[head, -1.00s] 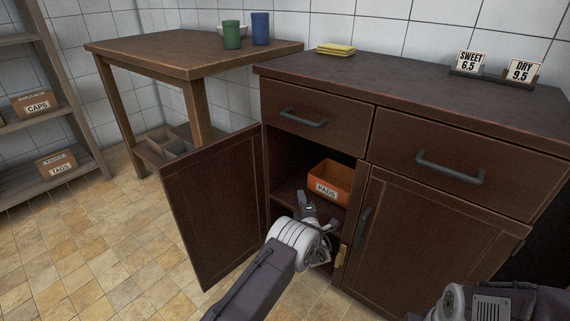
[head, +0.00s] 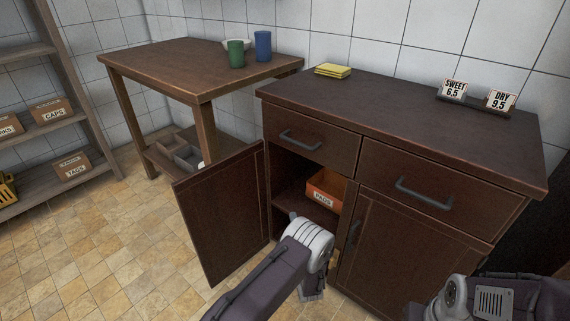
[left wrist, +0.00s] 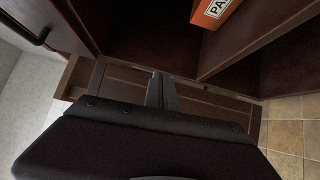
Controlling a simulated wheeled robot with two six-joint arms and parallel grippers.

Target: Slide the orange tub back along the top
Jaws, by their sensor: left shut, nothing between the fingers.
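The orange tub (head: 326,190) with a PADS label sits on the inner shelf of the dark brown cabinet, behind the open left door. It is not on the cabinet's top. A corner of the tub also shows at the top of the left wrist view (left wrist: 217,10). My left gripper (left wrist: 161,90) is shut and empty, its fingers pointing toward the cabinet's lower front, apart from the tub. In the head view its fingers are mostly hidden behind my white wrist, low in front of the opening. My right arm shows at the lower right; its gripper is out of view.
The open cabinet door (head: 222,213) stands out to the left of my left arm. The cabinet top (head: 400,112) holds yellow cloths (head: 332,71) and SWEET (head: 453,90) and DRY (head: 500,100) signs, with clear room between. A wooden table (head: 190,68) stands left.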

